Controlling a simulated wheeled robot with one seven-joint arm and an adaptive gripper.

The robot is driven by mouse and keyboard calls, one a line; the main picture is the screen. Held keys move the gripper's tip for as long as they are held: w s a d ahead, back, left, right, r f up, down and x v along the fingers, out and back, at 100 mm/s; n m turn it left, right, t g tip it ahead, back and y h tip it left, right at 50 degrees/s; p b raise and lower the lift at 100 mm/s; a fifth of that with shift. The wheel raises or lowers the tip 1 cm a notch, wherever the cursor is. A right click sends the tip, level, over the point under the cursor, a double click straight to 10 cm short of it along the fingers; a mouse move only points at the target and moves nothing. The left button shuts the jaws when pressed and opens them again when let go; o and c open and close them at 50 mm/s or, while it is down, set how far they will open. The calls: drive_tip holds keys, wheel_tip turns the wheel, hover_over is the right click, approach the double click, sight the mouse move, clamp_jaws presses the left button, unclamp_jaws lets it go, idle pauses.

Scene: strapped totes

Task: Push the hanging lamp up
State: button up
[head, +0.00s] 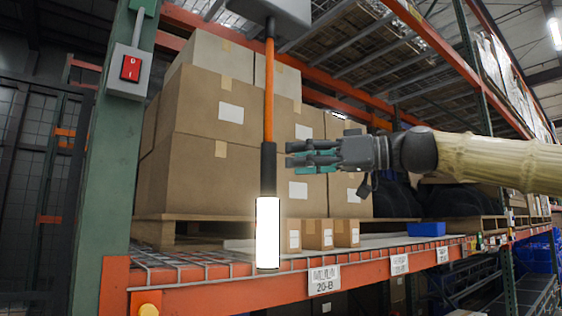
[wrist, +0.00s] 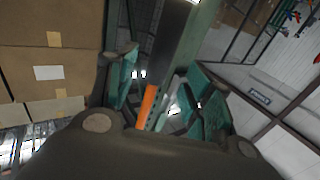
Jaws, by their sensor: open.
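The hanging lamp is a glowing white tube (head: 268,232) below a dark handle, on an orange cord (head: 269,90) from a grey box overhead. It hangs upright in front of the shelf. My gripper (head: 290,155) is level with the dark handle, just right of it in the head view, with a small gap in the picture. Its teal-padded fingers are open and hold nothing. In the wrist view the open fingers of my gripper (wrist: 162,92) stand left and right, and an orange strip (wrist: 148,103) shows between them. Whether it is the cord is unclear.
Stacked cartons (head: 225,110) stand on a pallet behind the lamp. An orange shelf beam (head: 200,288) runs below it. A green post (head: 105,150) with a red switch (head: 131,68) stands at left. A blue bin (head: 426,229) sits on the shelf.

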drive_tip(key=v, duration=0.5)
idle(0.5)
